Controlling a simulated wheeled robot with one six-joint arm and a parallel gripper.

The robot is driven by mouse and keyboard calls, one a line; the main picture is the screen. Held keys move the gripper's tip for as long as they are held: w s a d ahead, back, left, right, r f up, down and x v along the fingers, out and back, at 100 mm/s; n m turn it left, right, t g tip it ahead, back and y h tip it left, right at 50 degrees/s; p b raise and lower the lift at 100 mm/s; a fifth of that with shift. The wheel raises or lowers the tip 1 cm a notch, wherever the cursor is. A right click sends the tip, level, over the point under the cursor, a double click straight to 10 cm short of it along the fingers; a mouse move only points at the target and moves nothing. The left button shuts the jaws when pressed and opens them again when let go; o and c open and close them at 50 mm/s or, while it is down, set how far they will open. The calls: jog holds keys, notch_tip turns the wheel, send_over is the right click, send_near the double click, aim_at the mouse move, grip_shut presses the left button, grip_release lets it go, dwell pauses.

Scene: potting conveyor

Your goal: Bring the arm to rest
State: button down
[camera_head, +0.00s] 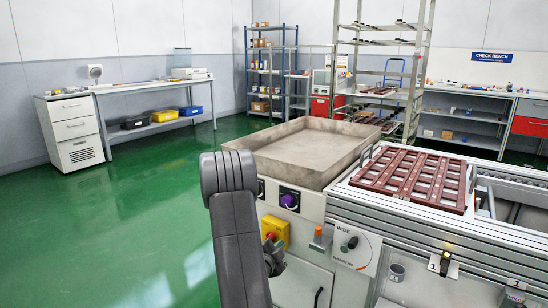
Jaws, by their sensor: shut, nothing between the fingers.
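My dark grey arm (235,215) rises from the bottom edge, left of centre, in front of the machine. Its upper joint is at the top and a link runs down out of the frame. A small dark part of it shows just right of that link, low in the picture.
Right of my arm stand a machine with a shallow metal tray (265,158) and a conveyor with a brown slatted grid (458,178). Yellow switch box (275,233) is close beside the arm. Green floor (110,225) at left is clear. A bench (155,86) and shelves stand behind.

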jog(key=v, duration=0.3)
jog(key=shift+s+a+r, duration=0.1)
jog(key=shift+s+a, duration=0.05)
jog(key=shift+s, duration=0.2)
